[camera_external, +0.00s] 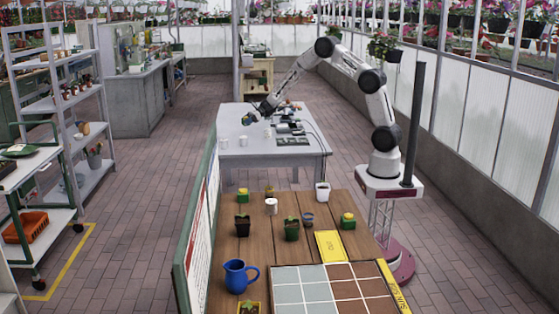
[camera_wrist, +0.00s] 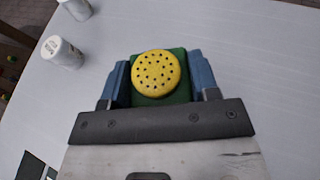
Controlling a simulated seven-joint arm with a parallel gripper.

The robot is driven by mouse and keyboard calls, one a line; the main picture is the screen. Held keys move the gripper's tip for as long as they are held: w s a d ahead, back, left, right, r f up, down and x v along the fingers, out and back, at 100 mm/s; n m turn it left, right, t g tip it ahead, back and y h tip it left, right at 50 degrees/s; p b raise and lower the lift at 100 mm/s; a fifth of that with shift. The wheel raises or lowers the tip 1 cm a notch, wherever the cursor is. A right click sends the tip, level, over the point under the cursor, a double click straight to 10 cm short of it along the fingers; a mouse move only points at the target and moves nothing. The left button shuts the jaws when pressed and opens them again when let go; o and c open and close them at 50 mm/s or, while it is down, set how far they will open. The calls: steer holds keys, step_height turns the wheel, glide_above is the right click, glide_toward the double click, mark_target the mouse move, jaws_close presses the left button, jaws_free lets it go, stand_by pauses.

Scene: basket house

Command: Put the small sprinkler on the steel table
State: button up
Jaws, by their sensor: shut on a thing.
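The small sprinkler, a green block with a round, holed yellow head (camera_wrist: 159,73), sits between the blue fingers of my gripper (camera_wrist: 160,80) in the wrist view. The fingers are shut on its two sides. In the external view my gripper (camera_external: 256,114) is over the left part of the grey steel table (camera_external: 235,155). A small dark green shape (camera_external: 247,119) shows at its tip, low near the tabletop. I cannot tell whether the sprinkler touches the table.
Two white cups (camera_wrist: 62,52) (camera_wrist: 75,8) stand left of the sprinkler. Dark items (camera_external: 290,128) lie on the table's right side. The wooden table (camera_external: 265,255) in front holds pots, a blue jug (camera_external: 238,276) and two yellow-green items (camera_external: 243,195) (camera_external: 348,220).

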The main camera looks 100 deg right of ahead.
mark_target(247, 135)
steer(key=shift+f, duration=1.45)
steer(key=shift+f, duration=0.1)
steer(key=shift+f, duration=1.75)
steer(key=shift+f, duration=0.15)
steer(key=o, duration=1)
steer(key=shift+s, duration=0.1)
steer(key=v, duration=1.2)
steer(key=shift+d, duration=0.1)
